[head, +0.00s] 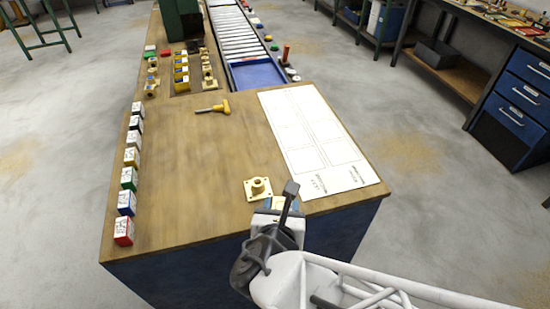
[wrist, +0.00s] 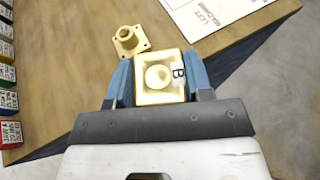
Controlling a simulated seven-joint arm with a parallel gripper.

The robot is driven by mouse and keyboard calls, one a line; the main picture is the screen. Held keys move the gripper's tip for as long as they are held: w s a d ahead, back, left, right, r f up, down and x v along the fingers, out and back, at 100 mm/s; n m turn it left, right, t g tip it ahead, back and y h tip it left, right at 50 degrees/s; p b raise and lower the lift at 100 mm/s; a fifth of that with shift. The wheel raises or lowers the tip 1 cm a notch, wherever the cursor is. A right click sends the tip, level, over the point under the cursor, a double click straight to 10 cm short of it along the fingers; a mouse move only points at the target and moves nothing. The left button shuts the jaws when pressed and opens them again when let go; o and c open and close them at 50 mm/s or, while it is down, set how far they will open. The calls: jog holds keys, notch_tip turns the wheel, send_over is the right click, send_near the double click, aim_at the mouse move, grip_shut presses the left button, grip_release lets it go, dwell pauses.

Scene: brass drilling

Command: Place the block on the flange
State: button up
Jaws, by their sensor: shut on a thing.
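A pale brass block (wrist: 151,93) with a round raised middle and a "B" label on its right side sits between the blue fingers of my gripper (wrist: 160,78). In the head view my gripper (head: 283,203) is at the table's near edge and mostly hides the block. A brass flange (wrist: 130,41), a square plate with a round boss, lies on the wood just beyond and left of the block in the wrist view. It also shows in the head view (head: 258,189), just left of my gripper. I cannot tell whether the block touches the table.
A white printed sheet (head: 318,140) lies right of the flange. A row of labelled cubes (head: 128,178) lines the left edge. A yellow-handled tool (head: 215,106) lies farther back, before brass parts and a roller conveyor (head: 238,38). The middle of the wooden table (head: 195,155) is clear.

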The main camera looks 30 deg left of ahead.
jog(key=shift+s+d, duration=0.15)
jog(key=shift+s, duration=0.05)
jog(key=shift+w, duration=0.1)
send_over(257, 182)
jog(key=shift+f, duration=0.8)
jog(key=shift+f, duration=0.1)
dwell(0.4)
jog(key=shift+f, duration=1.65)
jog(key=shift+f, duration=0.1)
jog(key=o, duration=1.3)
jog(key=shift+f, duration=0.1)
jog(key=shift+r, duration=0.2)
